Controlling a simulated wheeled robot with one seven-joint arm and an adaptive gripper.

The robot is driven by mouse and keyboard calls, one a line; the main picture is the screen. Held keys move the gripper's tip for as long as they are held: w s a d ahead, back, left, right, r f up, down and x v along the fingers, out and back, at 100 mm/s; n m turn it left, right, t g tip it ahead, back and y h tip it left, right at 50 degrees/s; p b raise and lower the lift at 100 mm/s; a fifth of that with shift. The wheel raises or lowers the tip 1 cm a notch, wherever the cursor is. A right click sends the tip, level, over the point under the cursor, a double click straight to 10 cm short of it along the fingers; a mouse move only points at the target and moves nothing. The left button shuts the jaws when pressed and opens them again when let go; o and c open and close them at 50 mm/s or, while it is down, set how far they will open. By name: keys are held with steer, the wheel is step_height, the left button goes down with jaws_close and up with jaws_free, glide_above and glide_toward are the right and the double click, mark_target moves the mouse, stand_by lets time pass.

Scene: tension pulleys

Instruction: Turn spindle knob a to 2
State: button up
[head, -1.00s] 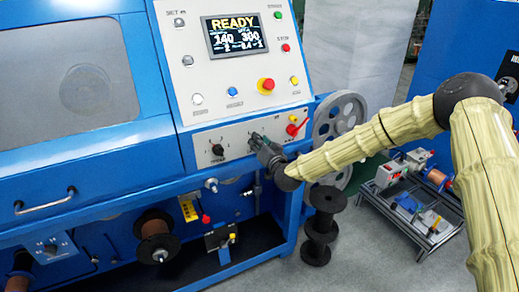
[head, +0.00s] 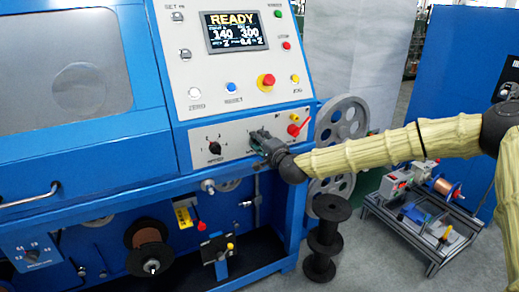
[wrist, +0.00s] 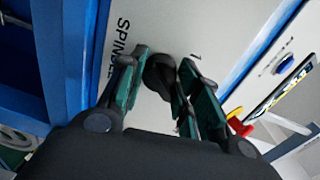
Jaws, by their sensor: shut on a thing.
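The spindle knob (wrist: 159,72) is a small black knob on the grey panel. In the wrist view it sits between the green-padded fingers of my gripper (wrist: 162,86), which is shut on it. Part of a "SPINDLE" label shows to its left and a "1" mark above it. The fingers hide the pointer and the other marks. The display (head: 235,32) reads READY, 140 and 300, with small digits below; the lower right one looks like 2.
A second black knob (head: 215,147) sits left on the same panel. A red lever (head: 296,128) is close right of my gripper. A grey spoked wheel (head: 342,125) and black spools (head: 323,240) stand right of the machine. A low cart (head: 412,225) is below my arm.

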steer(key=shift+o, duration=0.3)
steer(key=shift+d+f+m+b, duration=0.1)
steer(key=shift+f+m+b, duration=0.05)
steer(key=shift+m+b, duration=1.2)
steer(key=shift+m+y, duration=0.25)
steer(key=shift+y, duration=0.05)
steer(key=o, duration=1)
steer(key=v, duration=1.2)
steer(key=shift+r, duration=0.2)
